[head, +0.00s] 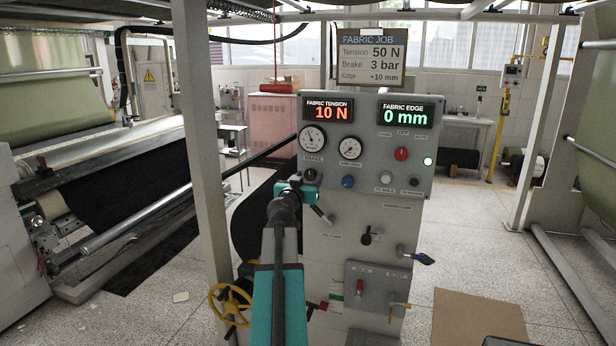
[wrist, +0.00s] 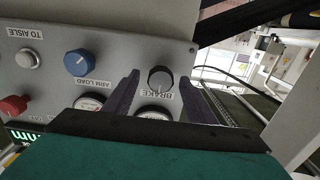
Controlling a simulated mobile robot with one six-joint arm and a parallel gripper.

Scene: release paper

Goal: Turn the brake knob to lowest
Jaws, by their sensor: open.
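The brake knob (wrist: 160,79) is a round dark grey knob with a pale pointer mark, on the grey panel beside the BRAKE label. In the wrist view it shows between the two dark fingers of my gripper (wrist: 158,70), which are spread with clear gaps on both sides. I cannot tell how far their tips are from the panel. In the head view the dark brake knob (head: 310,175) sits below the left gauge, with my gripper's teal body just in front of and below it, partly crowding the view. The fingers are hard to make out there.
The blue arm load knob (head: 348,182) is right of the brake knob, below a second gauge (head: 350,148). A red knob (head: 401,154) sits farther right. The displays read 10 N (head: 328,110) and 0 mm (head: 405,114). A grey post (head: 203,150) stands left of my arm.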

